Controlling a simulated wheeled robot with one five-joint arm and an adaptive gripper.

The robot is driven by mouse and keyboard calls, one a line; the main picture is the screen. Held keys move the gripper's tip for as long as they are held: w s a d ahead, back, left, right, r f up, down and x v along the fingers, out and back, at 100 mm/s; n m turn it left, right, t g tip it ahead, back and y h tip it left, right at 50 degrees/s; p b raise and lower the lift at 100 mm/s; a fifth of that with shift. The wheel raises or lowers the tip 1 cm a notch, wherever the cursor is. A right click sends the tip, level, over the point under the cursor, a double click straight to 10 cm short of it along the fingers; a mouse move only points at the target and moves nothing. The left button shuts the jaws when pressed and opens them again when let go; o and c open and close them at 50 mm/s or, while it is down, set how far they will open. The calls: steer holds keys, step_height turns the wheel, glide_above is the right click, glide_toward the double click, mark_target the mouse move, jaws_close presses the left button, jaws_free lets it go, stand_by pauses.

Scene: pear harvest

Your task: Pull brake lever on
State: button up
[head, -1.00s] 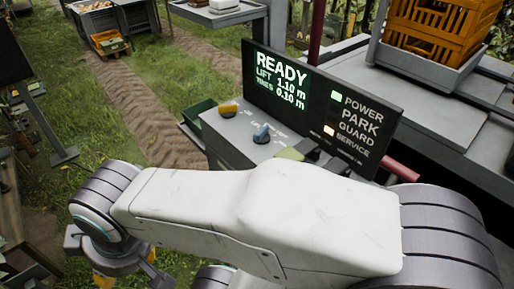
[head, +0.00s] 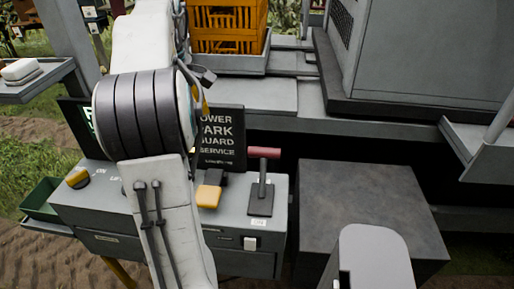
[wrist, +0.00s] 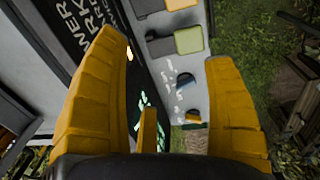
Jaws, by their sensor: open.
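The lever with a red grip (head: 264,153) stands upright on a dark base plate at the right end of the grey control console, in the head view. My gripper shows in the wrist view (wrist: 165,50) with its yellow fingers spread wide and nothing between them. It hangs over the console, facing the knobs and the dark display. In the head view my arm hides most of the gripper; only a bit of yellow shows beside the wrist joint. The gripper is apart from the lever, to its left and higher. I cannot make out the lever in the wrist view.
The display (head: 222,140) stands behind the console, partly covered by my arm. A yellow block (head: 208,196) and a yellow knob (head: 78,177) sit on the console (head: 95,205). A dark box (head: 365,205) stands right of the lever. An orange crate (head: 228,25) is behind.

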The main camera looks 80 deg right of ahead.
steer(key=s+d, duration=0.6)
steer(key=s, duration=0.2)
steer(key=y, duration=0.1)
glide_above(264, 152)
steer(key=d, duration=0.2)
steer(key=f, duration=0.2)
steer(key=f+b, duration=0.1)
steer(key=f, duration=1.3)
steer(key=shift+a+f+b, duration=0.2)
steer(key=shift+b, duration=0.15)
steer(key=c, duration=1.4)
